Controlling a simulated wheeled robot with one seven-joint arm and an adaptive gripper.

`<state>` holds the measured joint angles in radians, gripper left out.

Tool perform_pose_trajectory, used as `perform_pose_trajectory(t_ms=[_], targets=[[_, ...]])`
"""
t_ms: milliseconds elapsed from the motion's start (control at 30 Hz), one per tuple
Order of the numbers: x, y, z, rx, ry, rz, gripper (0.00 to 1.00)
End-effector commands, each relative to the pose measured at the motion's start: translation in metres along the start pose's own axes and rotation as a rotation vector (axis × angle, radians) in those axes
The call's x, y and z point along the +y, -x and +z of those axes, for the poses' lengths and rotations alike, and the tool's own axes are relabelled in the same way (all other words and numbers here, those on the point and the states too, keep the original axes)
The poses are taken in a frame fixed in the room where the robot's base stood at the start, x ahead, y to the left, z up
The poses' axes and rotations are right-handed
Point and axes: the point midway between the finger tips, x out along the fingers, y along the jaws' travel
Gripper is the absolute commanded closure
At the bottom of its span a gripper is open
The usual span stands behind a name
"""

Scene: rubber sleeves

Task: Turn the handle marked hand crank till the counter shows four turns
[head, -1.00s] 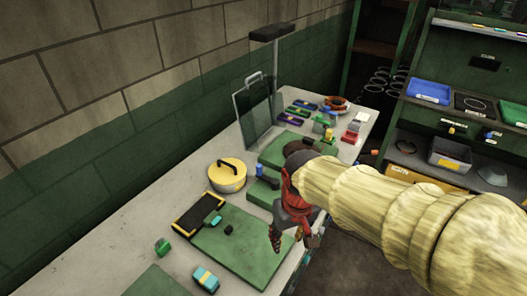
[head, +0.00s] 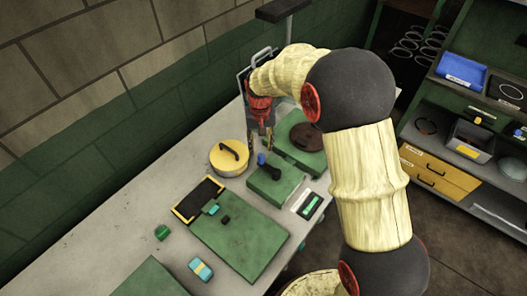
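A green box (head: 274,184) stands on the bench with a short upright blue knob (head: 261,159) and a dark part on top. It may be the hand crank, but I can read no marking. I cannot make out a counter or its number. My gripper (head: 260,147) hangs pointing down above the bench, just behind the blue knob and right of the yellow pot. Its two fingers look spread, with nothing between them. I cannot tell how high above the bench they are.
A yellow lidded pot (head: 229,158) stands left of the box. A brown disc (head: 305,136) lies on a green mat to the right. A small white tray (head: 309,203) is at the bench's front edge. A black-and-yellow frame (head: 199,199) and green board (head: 240,235) lie nearer.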

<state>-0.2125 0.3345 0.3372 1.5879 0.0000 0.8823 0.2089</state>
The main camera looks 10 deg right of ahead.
Motion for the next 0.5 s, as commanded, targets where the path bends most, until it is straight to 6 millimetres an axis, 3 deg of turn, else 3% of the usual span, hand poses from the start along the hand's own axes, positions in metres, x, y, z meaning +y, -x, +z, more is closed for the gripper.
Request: perform_pose_trajectory(t_ms=[300, 500], targets=[[0.0, -0.047, 0.001, -0.002, 0.0, 0.0, 0.61], [0.0, -0.068, 0.0, -0.001, 0.0, 0.0, 0.61]])
